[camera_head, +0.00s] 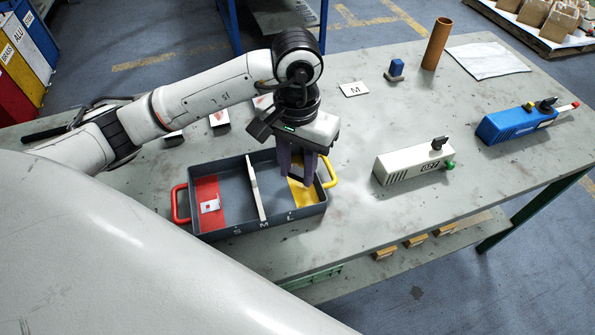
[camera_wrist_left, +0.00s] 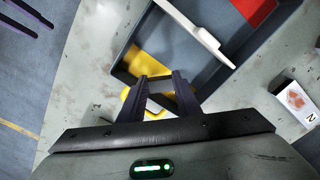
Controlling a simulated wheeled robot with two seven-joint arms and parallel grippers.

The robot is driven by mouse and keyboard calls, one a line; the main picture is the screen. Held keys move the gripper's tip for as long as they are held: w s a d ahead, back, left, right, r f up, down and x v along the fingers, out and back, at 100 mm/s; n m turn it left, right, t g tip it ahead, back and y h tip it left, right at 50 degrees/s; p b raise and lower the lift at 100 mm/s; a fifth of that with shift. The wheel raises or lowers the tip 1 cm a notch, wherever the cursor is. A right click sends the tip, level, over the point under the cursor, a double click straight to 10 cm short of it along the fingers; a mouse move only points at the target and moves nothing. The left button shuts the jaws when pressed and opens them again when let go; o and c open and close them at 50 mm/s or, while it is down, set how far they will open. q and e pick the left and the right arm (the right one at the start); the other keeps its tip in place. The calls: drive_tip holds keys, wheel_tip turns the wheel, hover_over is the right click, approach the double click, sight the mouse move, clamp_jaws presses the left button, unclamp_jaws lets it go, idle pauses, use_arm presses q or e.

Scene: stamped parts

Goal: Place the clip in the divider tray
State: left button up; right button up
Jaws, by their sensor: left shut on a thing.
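The divider tray (camera_head: 262,222) is a dark grey box on the table. It has a red floor at left, a yellow floor at right, a white divider (camera_head: 256,188) and the letters S, M, L on its front. My left gripper (camera_head: 299,180) points down over the yellow part, near the yellow handle. A small white and red piece (camera_head: 210,206) lies in the red part. My right gripper is out of view.
A grey-white box (camera_head: 412,163) and a blue box (camera_head: 517,124) stand to the right. A brown tube (camera_head: 437,44), a blue block (camera_head: 396,69) and an M card (camera_head: 354,89) are behind. Small cards lie behind the tray. The table front right is clear.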

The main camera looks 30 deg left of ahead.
sight(297, 174)
use_arm(q)
drive_tip(key=shift+f+b, duration=0.35)
drive_tip(key=shift+f, duration=0.95)
drive_tip(key=o, duration=0.7)
drive_tip(key=shift+r, duration=0.1)
drive_tip(key=shift+o, duration=0.2)
wheel_tip(297, 174, up, 12)
drive_tip(key=shift+r, duration=0.2)
